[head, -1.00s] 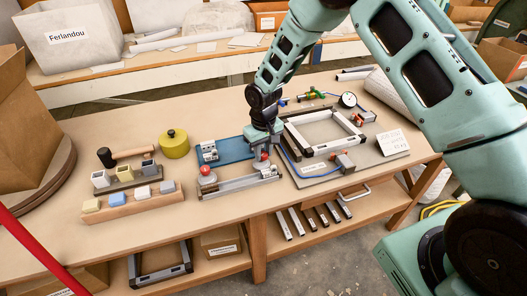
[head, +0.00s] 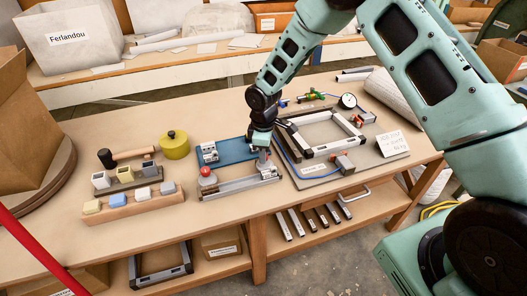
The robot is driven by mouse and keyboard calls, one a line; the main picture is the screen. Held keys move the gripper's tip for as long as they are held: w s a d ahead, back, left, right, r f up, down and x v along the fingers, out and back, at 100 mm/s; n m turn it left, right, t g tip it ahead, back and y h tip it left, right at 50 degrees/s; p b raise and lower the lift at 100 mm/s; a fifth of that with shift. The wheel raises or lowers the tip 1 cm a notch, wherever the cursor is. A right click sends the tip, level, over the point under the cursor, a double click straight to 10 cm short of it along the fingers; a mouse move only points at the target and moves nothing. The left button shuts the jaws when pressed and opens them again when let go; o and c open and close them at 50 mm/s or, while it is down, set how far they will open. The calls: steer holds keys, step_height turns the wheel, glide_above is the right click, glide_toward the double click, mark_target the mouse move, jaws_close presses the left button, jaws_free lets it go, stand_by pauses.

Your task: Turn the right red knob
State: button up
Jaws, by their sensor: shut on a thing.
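The fixture has a long metal rail (head: 242,184) with a left red knob (head: 206,171) on a block at its left end. A grey post (head: 264,164) stands at its right end. My gripper (head: 264,149) points down over this post and is shut at its top. The right red knob is not visible there now; the jaws cover that spot, and the grip itself is too small to make out.
A blue plate (head: 235,151) lies behind the rail. A square metal frame (head: 322,134) on a grey board is close on the right, with a white sign (head: 392,144). A yellow pot (head: 175,145) and block racks (head: 132,204) stand left. Bare tabletop lies in front.

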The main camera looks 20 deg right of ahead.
steer(key=shift+n, duration=0.7)
steer(key=o, duration=1)
step_height(320, 180, up, 18)
steer(key=b, duration=0.1)
steer(key=shift+f+b, duration=0.25)
steer(key=shift+b, duration=0.1)
